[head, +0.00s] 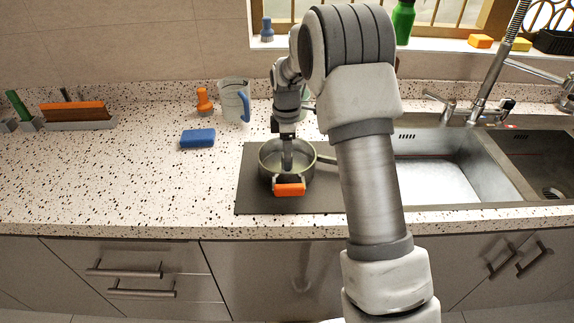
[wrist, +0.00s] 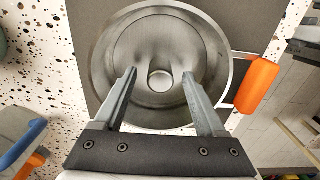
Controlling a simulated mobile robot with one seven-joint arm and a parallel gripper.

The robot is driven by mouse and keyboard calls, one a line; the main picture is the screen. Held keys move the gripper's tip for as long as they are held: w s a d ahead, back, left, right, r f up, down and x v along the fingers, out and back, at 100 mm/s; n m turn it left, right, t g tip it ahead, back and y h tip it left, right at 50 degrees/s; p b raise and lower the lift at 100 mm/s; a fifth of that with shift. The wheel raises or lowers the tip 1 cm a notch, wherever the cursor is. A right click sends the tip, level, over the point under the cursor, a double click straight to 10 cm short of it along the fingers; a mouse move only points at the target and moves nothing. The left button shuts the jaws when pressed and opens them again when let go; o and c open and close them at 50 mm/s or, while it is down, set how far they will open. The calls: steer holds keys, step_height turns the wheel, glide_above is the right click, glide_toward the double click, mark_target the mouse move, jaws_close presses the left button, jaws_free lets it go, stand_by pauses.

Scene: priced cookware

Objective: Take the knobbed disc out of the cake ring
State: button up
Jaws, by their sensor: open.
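The cake ring (head: 265,164) is a round grey metal wall on a dark mat on the counter. It also shows in the wrist view (wrist: 103,55). Inside it lies the knobbed disc (wrist: 135,45), grey metal with a round knob (wrist: 160,79) at its middle. The disc is mostly hidden in the head view. My gripper (wrist: 158,74) is open and points down over the disc. In the wrist view its fingertips lie either side of the knob, and nothing is gripped. I cannot tell how far the tips are above the disc.
An orange block (head: 289,189) is at the ring's front side. The dark mat (head: 250,195) lies beside the sink (head: 440,180). A blue sponge (head: 198,138), a jug (head: 233,100) and an orange brush (head: 204,100) stand left and behind. The counter's left front is clear.

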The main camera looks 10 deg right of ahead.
steer(key=shift+f, duration=0.85)
steer(key=shift+c, duration=0.3)
jaws_close()
